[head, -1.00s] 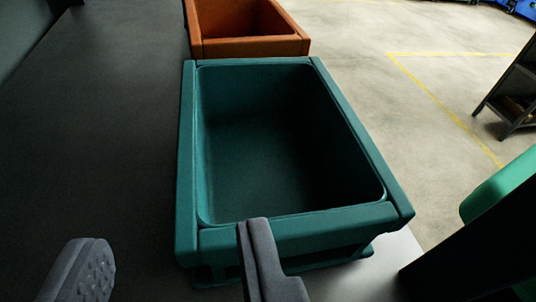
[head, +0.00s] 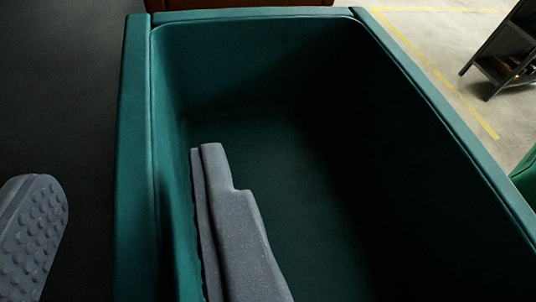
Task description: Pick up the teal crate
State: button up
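The teal crate (head: 137,160) fills most of the head view and looks empty inside. It stands upright on a dark surface. My gripper (head: 130,175) is open and straddles the crate's left wall. Its right finger is over the inside of the crate, near the left wall. Its left finger, with a studded pad, is outside the crate, with a gap between it and the wall. The crate's near wall is out of view.
An orange crate (head: 240,4) stands just beyond the teal crate's far wall. The dark surface (head: 60,90) is clear on the left. To the right are open floor with yellow lines (head: 440,80) and a dark shelf rack (head: 505,60).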

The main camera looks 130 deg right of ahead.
jog(key=shift+d, duration=0.1)
grip_shut()
jog(key=shift+r, duration=0.15)
jog(key=shift+r, duration=0.25)
notch_tip(320, 180, up, 3)
jog(key=w+a, duration=0.2)
jog(key=a, duration=0.6)
jog(key=w+a+b, duration=0.1)
jog(key=w+a, duration=0.2)
jog(key=a, duration=0.6)
jog(key=shift+f, duration=0.15)
